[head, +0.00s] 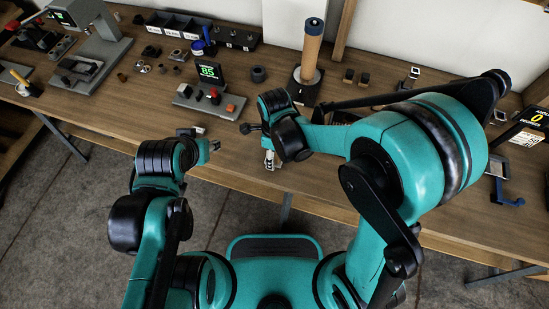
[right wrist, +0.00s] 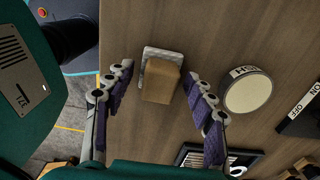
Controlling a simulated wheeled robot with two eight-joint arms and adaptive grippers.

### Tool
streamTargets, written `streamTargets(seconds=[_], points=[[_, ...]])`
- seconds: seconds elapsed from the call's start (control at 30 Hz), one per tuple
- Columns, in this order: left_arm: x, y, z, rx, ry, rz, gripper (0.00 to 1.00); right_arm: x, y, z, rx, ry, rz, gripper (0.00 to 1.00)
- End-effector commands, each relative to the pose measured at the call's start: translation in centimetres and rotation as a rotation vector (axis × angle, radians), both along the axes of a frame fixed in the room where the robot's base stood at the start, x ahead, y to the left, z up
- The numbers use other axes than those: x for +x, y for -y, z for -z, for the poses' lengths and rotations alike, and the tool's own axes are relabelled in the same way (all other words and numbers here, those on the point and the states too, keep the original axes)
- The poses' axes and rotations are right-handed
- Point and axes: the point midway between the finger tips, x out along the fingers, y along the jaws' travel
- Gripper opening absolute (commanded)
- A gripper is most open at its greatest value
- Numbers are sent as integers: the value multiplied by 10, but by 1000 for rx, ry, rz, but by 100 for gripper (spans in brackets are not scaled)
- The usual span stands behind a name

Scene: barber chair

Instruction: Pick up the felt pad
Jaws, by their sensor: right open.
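In the right wrist view, a tan block on a pale grey, rough-edged layer lies on the wooden table near its edge; I take it for the felt pad (right wrist: 160,82). My right gripper (right wrist: 158,101) is open, its purple-lined fingers on either side of the block with gaps to both. Nothing is held in it. In the head view my right gripper (head: 269,159) points down by the table's front edge, and I cannot make out the block there. My left gripper (head: 213,146) is at the front edge, further left; its jaws are too small to judge.
In the right wrist view a round, pale-topped labelled thing (right wrist: 247,94) stands right of the fingers, and a black slotted tray (right wrist: 218,157) lies below. In the head view a tan cylinder (head: 312,50) stands behind my right arm, and a green display (head: 209,74) stands left of it.

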Motion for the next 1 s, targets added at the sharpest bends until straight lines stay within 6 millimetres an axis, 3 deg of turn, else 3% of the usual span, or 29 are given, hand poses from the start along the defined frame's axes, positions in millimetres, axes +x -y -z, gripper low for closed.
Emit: streamTargets(seconds=[0.13,0.17,0.33,0.37,0.77,1.0], points=[[0,0,-2,0,0,0,40,0,0,-2,0,0,0,55],[0,0,-2,0,0,0,40,0,0,-2,0,0,0,50],[0,0,-2,0,0,0,40,0,0,-2,0,0,0,5],[0,0,-2,0,0,0,40,0,0,-2,0,0,0,2],[0,0,-5,0,0,0,40,0,0,-7,0,0,0,1],[0,0,-24,0,0,0,40,0,0,-43,0,0,0,1]])
